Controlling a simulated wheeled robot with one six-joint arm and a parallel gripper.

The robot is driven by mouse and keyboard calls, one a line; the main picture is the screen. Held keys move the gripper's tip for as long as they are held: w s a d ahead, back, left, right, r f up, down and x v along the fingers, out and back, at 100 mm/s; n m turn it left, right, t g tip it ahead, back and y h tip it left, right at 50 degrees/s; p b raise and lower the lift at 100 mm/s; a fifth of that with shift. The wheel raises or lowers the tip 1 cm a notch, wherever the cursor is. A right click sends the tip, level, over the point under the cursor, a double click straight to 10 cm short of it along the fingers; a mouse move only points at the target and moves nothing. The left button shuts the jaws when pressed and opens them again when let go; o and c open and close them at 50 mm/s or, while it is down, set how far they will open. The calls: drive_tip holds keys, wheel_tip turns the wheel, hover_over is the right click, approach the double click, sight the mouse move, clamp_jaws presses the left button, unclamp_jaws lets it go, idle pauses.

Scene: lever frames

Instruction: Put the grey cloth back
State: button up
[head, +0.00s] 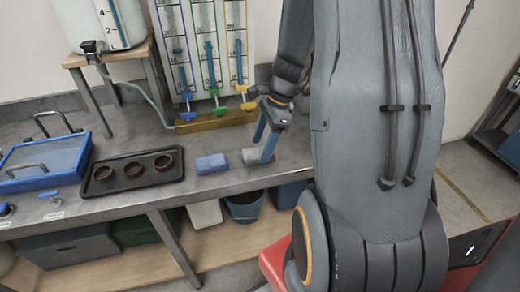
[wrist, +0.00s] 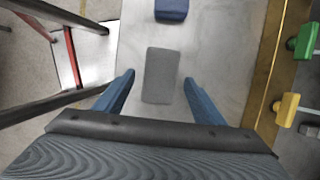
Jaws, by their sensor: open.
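The grey cloth (wrist: 160,75) is a folded flat block lying on the grey worktop; in the head view it (head: 252,156) is partly hidden by a finger. A similar blue cloth (head: 212,164) lies just left of it, and in the wrist view the blue cloth (wrist: 171,10) is at the top edge. My gripper (head: 264,148) is open with blue fingers. In the wrist view the fingers of my gripper (wrist: 159,80) spread on either side of the grey cloth, with clear gaps. Whether the fingertips are at cloth height, I cannot tell.
A dark tray (head: 108,181) with three brown rings is left of the cloths. A blue-framed box (head: 45,163) stands further left. Behind is a wooden block (head: 215,120) below coloured valves (head: 248,98). Bins (head: 243,207) stand under the worktop. Bare worktop lies behind the blue cloth.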

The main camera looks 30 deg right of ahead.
drive_tip(key=w+b+v, duration=0.1)
drive_tip(key=b+v, duration=0.1)
drive_tip(key=v, duration=0.7)
drive_tip(key=s+a+f+n+h, duration=0.1)
drive_tip(key=s+a+n, duration=0.2)
drive_tip(key=a+n, duration=0.5)
drive_tip(key=s+a+f+n+h, duration=0.1)
drive_tip(key=s+a+n, duration=0.3)
drive_tip(key=a+n, duration=0.4)
drive_tip(key=n+h, duration=0.1)
drive_tip(key=n, duration=0.4)
drive_tip(key=shift+s+a+t, duration=0.2)
drive_tip(key=shift+a+t, duration=0.05)
drive_tip(key=shift+t, duration=0.05)
drive_tip(key=shift+f+b, duration=0.5)
drive_tip(key=shift+f, duration=0.15)
